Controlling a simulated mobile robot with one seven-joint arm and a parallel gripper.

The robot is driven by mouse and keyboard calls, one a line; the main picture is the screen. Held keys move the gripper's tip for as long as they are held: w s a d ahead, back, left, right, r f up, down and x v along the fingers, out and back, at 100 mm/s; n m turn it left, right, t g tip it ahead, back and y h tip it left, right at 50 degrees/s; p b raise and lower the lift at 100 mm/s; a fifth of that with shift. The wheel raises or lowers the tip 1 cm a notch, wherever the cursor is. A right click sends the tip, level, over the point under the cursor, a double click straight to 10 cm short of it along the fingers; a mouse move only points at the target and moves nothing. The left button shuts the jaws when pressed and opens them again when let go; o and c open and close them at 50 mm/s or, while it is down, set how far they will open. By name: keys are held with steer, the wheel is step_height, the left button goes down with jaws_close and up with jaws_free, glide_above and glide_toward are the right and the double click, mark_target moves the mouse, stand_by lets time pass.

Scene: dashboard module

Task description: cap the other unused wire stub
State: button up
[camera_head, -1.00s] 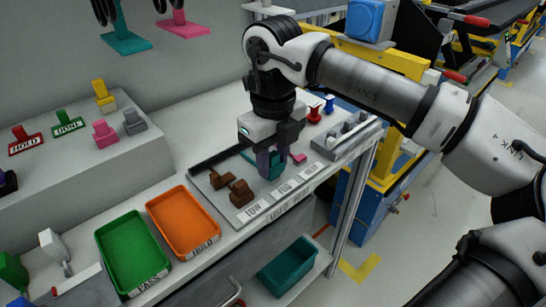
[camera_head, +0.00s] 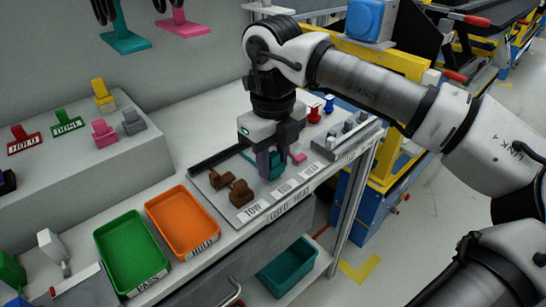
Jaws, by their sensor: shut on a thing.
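My gripper (camera_head: 270,158) points straight down over the grey tray (camera_head: 205,184) on the bench. It is shut on a small teal piece (camera_head: 276,167), mostly hidden between the fingers and low over the tray. A teal strip (camera_head: 247,155) lies just left of the gripper. A pink piece (camera_head: 298,158) lies just right of it. Two brown pieces (camera_head: 240,193) sit at the tray's left. I cannot make out a wire stub or a cap for certain; the fingers cover the spot beneath them.
A green bin (camera_head: 131,290) and an orange bin (camera_head: 181,254) stand left of the tray. Red (camera_head: 314,113) and blue (camera_head: 329,104) spool-like pieces stand behind it. Colored stamp-like pieces (camera_head: 68,123) sit on a raised grey block. A teal bin (camera_head: 287,266) is below.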

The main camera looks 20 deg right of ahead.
mark_target(273, 154)
steer(key=shift+f+b, duration=0.6)
steer(key=shift+f, duration=0.2)
steer(key=o, duration=1.2)
steer(key=shift+r, duration=0.1)
step_height(273, 154, up, 14)
steer(key=p, duration=1)
steer(key=shift+f, duration=0.2)
